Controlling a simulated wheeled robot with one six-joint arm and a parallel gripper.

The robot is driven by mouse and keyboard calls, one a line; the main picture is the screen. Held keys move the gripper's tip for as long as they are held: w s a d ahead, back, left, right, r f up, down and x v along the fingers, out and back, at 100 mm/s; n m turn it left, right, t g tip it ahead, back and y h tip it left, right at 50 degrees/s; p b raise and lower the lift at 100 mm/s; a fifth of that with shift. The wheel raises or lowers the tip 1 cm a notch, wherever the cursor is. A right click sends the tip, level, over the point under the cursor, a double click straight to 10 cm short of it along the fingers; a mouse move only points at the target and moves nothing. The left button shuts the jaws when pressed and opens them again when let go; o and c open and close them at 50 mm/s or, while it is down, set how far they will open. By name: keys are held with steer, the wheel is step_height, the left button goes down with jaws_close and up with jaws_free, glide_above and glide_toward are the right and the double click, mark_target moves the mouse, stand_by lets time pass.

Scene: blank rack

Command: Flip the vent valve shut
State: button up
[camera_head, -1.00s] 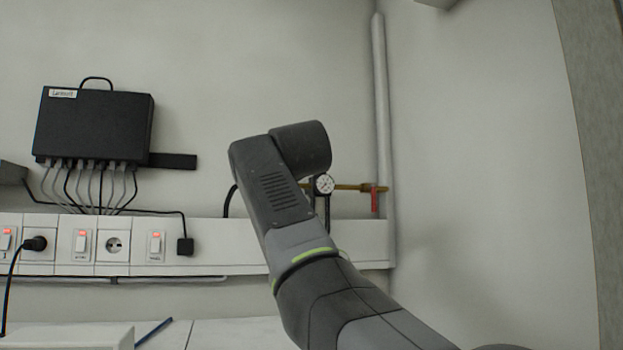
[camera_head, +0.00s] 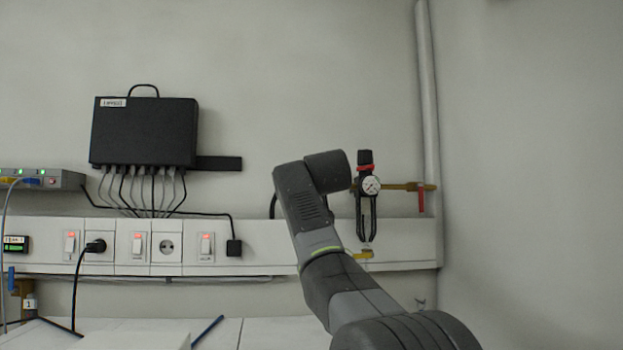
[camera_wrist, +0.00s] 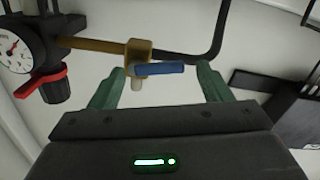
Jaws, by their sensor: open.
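In the wrist view a brass valve body (camera_wrist: 138,52) sits on the end of a brass pipe. Its blue lever (camera_wrist: 160,69) points away from the body, roughly in line with the pipe. My gripper (camera_wrist: 161,70) is open, its green fingers on either side of the lever, with no clear contact. In the head view my arm hides the blue lever and my fingers. There a red lever (camera_head: 421,200) hangs down from the brass pipe (camera_head: 400,187) at right. I can read no label saying which valve is the vent.
A regulator with a gauge (camera_head: 371,186) and a red-ringed black knob (camera_head: 365,160) stands beside my wrist. A yellow part (camera_head: 362,254) is below it. A black box (camera_head: 145,131) with cables hangs at left above a white trunking (camera_head: 265,240) with switches and sockets.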

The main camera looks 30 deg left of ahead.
steer(key=shift+w, duration=0.15)
steer(key=shift+w, duration=0.1)
steer(key=c, duration=0.8)
steer(key=shift+r+m+p, duration=0.2)
steer(key=shift+m+p, duration=0.15)
steer(key=shift+m, duration=0.45)
steer(key=shift+r+m+p, duration=0.15)
steer(key=shift+m+p, duration=0.15)
steer(key=shift+m, duration=0.5)
steer(key=o, duration=0.7)
steer(key=shift+o, duration=0.5)
steer(key=shift+s+a, duration=0.2)
steer(key=shift+s, duration=0.05)
steer(key=shift+w, duration=0.1)
